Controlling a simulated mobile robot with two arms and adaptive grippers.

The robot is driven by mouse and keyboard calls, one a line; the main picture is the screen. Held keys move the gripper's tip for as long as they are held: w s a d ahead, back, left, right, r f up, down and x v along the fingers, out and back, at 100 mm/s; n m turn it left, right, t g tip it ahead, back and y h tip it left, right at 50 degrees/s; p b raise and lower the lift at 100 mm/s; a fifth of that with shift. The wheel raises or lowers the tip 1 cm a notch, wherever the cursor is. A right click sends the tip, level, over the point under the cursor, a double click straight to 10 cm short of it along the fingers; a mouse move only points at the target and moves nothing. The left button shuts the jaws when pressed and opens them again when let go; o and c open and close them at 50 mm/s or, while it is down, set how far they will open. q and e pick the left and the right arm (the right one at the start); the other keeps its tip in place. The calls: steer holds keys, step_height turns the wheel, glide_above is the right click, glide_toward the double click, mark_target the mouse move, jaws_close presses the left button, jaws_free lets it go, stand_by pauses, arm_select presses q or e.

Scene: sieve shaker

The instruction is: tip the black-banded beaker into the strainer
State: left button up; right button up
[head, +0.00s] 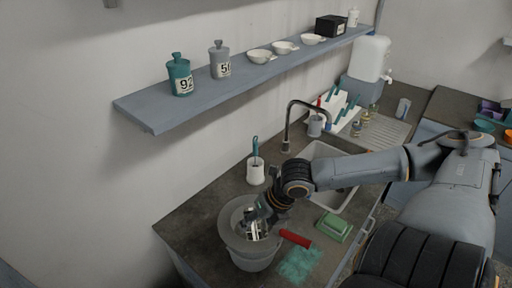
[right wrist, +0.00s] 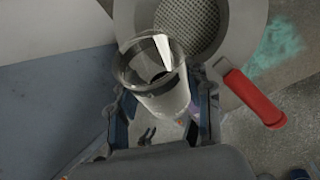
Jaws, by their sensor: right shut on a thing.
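The strainer (head: 236,239) is a grey bowl with a wide rim on the counter at the lower middle of the head view. Its mesh bottom (right wrist: 190,24) and red handle (right wrist: 254,98) show in the right wrist view; the handle (head: 295,238) points right in the head view. My right gripper (head: 258,226) is over the strainer, shut on a clear glass beaker (right wrist: 155,78). The beaker has a dark band, and its mouth faces toward the strainer's side in the wrist view. How far it is tilted is hard to tell. My left gripper is not in view.
A green sponge-like block (head: 333,227) and a teal cloth or patch (head: 298,265) lie right of the strainer. A white holder with a brush (head: 256,171) stands behind it. The sink (head: 326,170) and faucet (head: 290,120) are further back. A wall shelf (head: 215,92) holds jars and bowls.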

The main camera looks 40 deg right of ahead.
steer(key=shift+w+f+m+g+y+b, duration=0.15)
steer(key=shift+g+y+b, duration=0.4)
steer(key=shift+b, duration=0.9)
steer(key=shift+f+m+g+y+b, duration=0.3)
steer(key=shift+g+b, duration=0.35)
steer(key=shift+b, duration=0.8)
steer(key=shift+w+r+g+y+b, duration=0.1)
steer(key=shift+g+y+b, duration=0.3)
steer(key=shift+b, duration=0.45)
steer(key=g+p, duration=0.1)
steer(key=p, duration=0.1)
steer(key=g+y+p, duration=0.1)
steer(key=p, duration=0.1)
steer(key=shift+w+d+r+y, duration=0.15)
steer(key=shift+w+r+y, duration=0.05)
steer(key=shift+r+y, duration=0.05)
steer(key=shift+w+r+m+g+p, duration=0.1)
steer(key=shift+m+g+p, duration=0.15)
steer(key=shift+g+p, duration=0.2)
steer(key=shift+w+d+g+y, duration=0.2)
steer(key=shift+g+y, duration=0.45)
steer(key=shift+y, duration=0.05)
steer(key=shift+w+d+m+g+y, duration=0.2)
steer(key=shift+m+g+y, duration=0.1)
steer(key=shift+g+y, duration=0.1)
steer(key=shift+r, duration=0.1)
steer(key=shift+s, duration=0.1)
